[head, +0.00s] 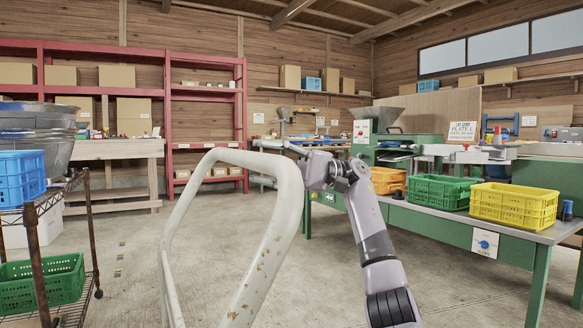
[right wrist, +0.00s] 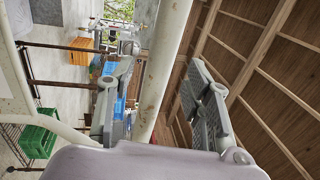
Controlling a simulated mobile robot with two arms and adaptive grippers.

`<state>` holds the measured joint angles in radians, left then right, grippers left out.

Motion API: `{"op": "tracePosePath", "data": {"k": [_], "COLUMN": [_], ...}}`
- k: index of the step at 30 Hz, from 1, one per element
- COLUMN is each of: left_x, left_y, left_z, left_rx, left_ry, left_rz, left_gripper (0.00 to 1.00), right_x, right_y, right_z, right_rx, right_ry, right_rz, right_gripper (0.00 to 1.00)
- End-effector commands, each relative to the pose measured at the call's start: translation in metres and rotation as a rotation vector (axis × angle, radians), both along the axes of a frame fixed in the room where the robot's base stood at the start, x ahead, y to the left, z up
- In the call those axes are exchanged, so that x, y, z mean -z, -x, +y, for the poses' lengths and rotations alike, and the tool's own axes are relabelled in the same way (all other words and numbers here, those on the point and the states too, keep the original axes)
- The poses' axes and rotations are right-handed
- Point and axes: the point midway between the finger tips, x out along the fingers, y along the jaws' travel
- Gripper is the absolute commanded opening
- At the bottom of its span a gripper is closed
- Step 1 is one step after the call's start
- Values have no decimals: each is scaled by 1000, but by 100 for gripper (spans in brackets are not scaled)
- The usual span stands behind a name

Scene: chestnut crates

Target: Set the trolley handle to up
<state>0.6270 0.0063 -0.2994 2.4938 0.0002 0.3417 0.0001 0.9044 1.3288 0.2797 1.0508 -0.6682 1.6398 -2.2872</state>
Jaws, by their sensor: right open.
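The trolley handle (head: 285,205) is a cream tube loop with chipped, rusty paint. It rises in the middle foreground of the head view, its top bar at about the height of the workbench tops. My right gripper (head: 300,165) is at the handle's upper right corner, partly hidden by the tube. In the right wrist view the handle tube (right wrist: 160,75) runs between the two spread fingers of my right gripper (right wrist: 152,100), which is open around it. I cannot tell whether either finger touches the tube. My left gripper is not in view.
A green workbench (head: 484,240) with a green crate (head: 440,192) and a yellow crate (head: 513,205) stands at right. A wire rack (head: 38,250) with a blue crate (head: 20,178) stands at left. Red shelving (head: 205,95) lines the back. The concrete floor between is clear.

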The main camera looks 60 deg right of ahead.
Motion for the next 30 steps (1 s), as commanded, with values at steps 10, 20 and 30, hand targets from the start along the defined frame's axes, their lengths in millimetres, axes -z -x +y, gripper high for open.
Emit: {"op": "tracePosePath", "data": {"k": [10,20,30], "left_x": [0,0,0], "left_y": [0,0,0], "left_z": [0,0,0], "left_rx": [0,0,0], "left_ry": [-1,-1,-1], "left_rz": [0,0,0], "left_gripper": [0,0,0], "right_x": [9,14,17], "right_y": [33,45,49], "right_z": [-49,-67,-73], "right_rx": [2,3,-1], "right_ry": [-2,-2,0], "right_rz": [-4,-4,0], "right_gripper": [46,46,46]}}
